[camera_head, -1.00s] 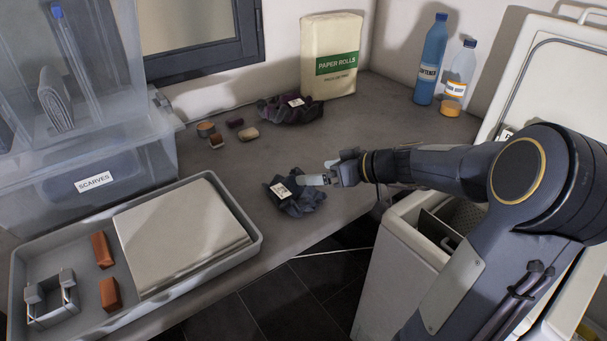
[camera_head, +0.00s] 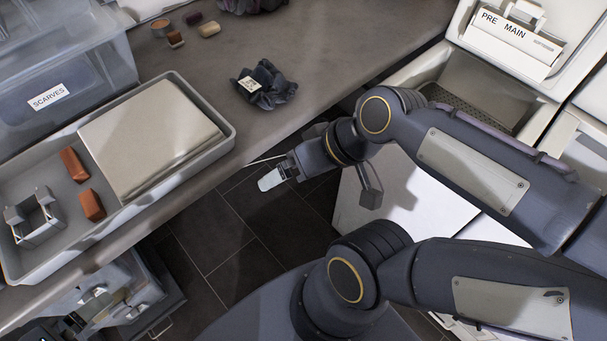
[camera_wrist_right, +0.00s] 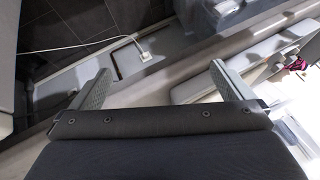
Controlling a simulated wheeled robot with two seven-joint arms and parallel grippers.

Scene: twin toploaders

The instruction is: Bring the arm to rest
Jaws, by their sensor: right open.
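My right arm reaches in from the right in the head view. Its gripper (camera_head: 280,174) hangs over the floor gap, in front of the counter edge, empty and apart from the dark crumpled cloth. In the right wrist view the two grey fingers (camera_wrist_right: 160,88) stand wide apart with nothing held between them. The dark cloth (camera_head: 275,97) with a white tag lies on the counter (camera_head: 325,45) beyond the gripper. My left gripper is not in view.
A grey tray (camera_head: 228,128) holds a pale folded slab (camera_head: 150,135) and brown blocks (camera_head: 91,204). A clear scarves bin (camera_head: 95,60) stands behind. At right is a white washer with an open compartment (camera_head: 490,85). Dark floor tiles (camera_head: 215,235) lie below.

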